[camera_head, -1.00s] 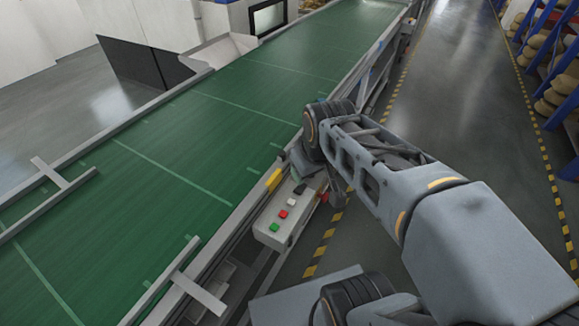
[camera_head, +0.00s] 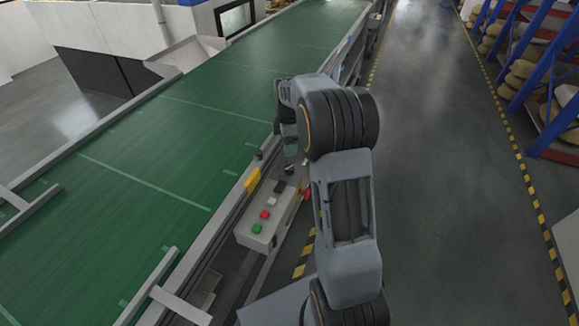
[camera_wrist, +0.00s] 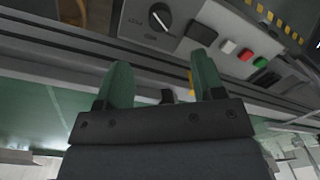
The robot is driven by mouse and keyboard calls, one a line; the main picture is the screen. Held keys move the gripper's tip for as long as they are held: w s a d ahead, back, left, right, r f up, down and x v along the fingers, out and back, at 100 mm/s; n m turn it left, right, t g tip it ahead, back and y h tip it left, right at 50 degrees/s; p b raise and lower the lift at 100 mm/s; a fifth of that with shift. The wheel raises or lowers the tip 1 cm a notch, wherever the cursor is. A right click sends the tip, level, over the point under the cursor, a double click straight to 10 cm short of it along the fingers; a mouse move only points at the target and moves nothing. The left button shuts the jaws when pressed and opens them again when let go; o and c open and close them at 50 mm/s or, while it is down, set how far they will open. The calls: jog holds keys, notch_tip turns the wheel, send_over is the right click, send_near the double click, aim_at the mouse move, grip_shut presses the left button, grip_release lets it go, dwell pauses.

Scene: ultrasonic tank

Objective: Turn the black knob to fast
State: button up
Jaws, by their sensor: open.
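The black knob (camera_wrist: 159,16) shows near the top of the wrist view, a round dial with a white pointer mark on the grey control box (camera_wrist: 134,22). Small printed labels stand around it, too blurred to read for certain. In the wrist view my gripper (camera_wrist: 161,76) is open and empty, its two greenish fingers spread below the knob and apart from it. In the head view my wrist hangs over the far end of the control box (camera_head: 250,240), and the fingers are mostly hidden behind my arm.
A black switch (camera_wrist: 202,34), a white button (camera_wrist: 228,46), a red button (camera_wrist: 245,54) and a green button (camera_wrist: 260,62) sit beside the knob. A green conveyor (camera_head: 200,110) with a metal side rail runs along the left. Open floor (camera_head: 440,180) lies on the right.

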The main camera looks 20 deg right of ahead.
aim_at(289, 167)
jog(key=f, duration=0.7)
jog(key=f+p, duration=0.1)
jog(key=f, duration=0.2)
jog(key=shift+s+f, duration=0.25)
jog(key=c, duration=0.9)
